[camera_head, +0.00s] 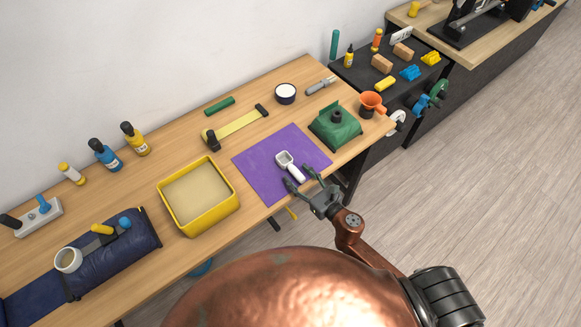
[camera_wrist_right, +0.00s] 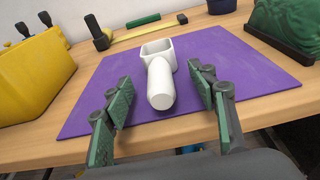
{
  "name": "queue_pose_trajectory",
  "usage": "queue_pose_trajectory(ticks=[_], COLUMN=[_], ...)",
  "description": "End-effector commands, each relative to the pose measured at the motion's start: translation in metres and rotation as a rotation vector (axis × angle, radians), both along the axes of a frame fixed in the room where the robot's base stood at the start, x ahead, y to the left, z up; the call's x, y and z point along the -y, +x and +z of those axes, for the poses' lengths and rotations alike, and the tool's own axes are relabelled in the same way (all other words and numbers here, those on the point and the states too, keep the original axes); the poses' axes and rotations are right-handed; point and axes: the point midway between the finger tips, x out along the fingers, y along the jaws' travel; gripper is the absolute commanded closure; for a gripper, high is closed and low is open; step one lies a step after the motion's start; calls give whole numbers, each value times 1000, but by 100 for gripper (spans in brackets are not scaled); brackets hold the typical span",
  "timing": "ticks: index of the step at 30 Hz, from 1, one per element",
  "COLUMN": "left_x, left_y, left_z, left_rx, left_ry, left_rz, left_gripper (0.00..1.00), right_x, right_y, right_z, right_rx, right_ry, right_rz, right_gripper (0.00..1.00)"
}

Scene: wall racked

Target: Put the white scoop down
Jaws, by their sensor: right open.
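The white scoop (camera_head: 286,161) lies on the purple mat (camera_head: 254,170) on the wooden table. In the right wrist view the scoop (camera_wrist_right: 160,82) has its square cup pointing away and its rounded handle toward me, on the purple mat (camera_wrist_right: 238,61). My right gripper (camera_head: 303,183) is open at the mat's front edge. In the wrist view its green-padded fingers (camera_wrist_right: 166,98) stand apart on either side of the scoop's handle, with gaps on both sides. My left gripper is not in view.
A yellow bin (camera_head: 233,204) stands left of the mat, and a green lump on a dark base (camera_head: 336,128) sits to its right. A yellow strip with dark ends (camera_head: 236,124) and a white-topped dark cup (camera_head: 285,93) lie behind. An orange funnel (camera_head: 371,101) is at the right end.

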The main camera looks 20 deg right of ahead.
Motion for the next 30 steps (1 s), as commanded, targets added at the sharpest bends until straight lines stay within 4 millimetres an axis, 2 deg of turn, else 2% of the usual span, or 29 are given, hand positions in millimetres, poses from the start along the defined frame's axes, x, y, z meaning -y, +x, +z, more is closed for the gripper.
queue_pose_trajectory(ticks=[1, 4, 10, 30], left_x=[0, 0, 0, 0], left_y=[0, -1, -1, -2], left_z=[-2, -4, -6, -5], left_rx=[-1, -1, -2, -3], left_ry=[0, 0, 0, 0], left_rz=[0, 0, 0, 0], left_gripper=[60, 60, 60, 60], right_x=[5, 10, 16, 16], right_y=[-11, -26, -43, -45], right_z=[0, 3, 8, 9], right_rx=[-2, -1, 2, 3], right_ry=[-1, 0, 0, 0], right_rz=[-2, -1, -2, 0], right_gripper=[47, 47, 47, 47])
